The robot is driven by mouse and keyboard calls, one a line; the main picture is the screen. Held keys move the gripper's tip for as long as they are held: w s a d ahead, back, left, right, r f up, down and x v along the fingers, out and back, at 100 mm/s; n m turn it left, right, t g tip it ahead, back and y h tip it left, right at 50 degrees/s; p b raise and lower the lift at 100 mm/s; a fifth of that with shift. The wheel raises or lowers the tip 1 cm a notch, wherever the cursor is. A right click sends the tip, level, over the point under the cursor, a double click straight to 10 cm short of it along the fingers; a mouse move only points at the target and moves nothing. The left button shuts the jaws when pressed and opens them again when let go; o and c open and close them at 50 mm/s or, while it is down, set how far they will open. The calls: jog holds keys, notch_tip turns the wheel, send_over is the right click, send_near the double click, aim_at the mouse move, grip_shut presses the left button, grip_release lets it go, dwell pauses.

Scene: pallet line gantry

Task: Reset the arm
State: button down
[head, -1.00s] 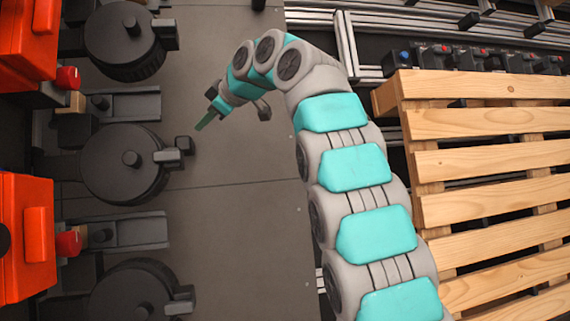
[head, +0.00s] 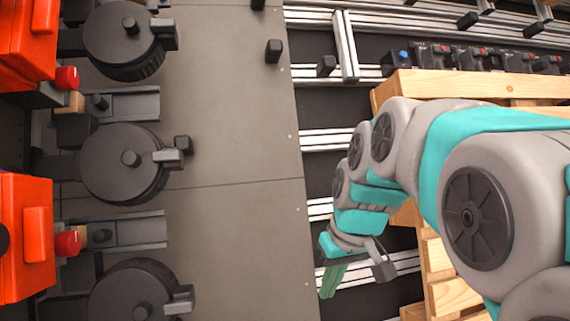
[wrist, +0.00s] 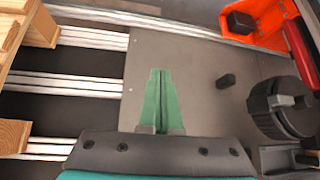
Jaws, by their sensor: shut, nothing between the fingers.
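My gripper (head: 332,279) hangs at the end of my arm in the lower middle of the head view. Its green fingers are together, with nothing between them. In the wrist view the closed fingers (wrist: 157,100) point over the grey floor plate (wrist: 195,75). My grey and teal arm is bent and reaches in from the right, in front of the wooden pallet (head: 440,84).
Black round units (head: 125,165) and orange housings (head: 25,235) line the left side. A small black post (head: 273,50) stands on the plate. Metal rails (head: 330,140) run beside the pallet. The grey plate (head: 230,230) is mostly clear.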

jog(key=s+d+f+m+g, duration=0.1)
jog(key=s+d+f, duration=0.1)
jog(key=s+f, duration=0.2)
jog(key=s+d+f+m+g+h, duration=0.1)
jog(key=s+f, duration=0.3)
jog(key=s, duration=0.7)
jog(key=s+d+f+m+g+h, duration=0.1)
jog(key=s+d+f, duration=0.3)
jog(key=s, duration=0.4)
jog(key=shift+m+g, duration=0.3)
jog(key=shift+m, duration=0.1)
jog(key=shift+f, duration=0.1)
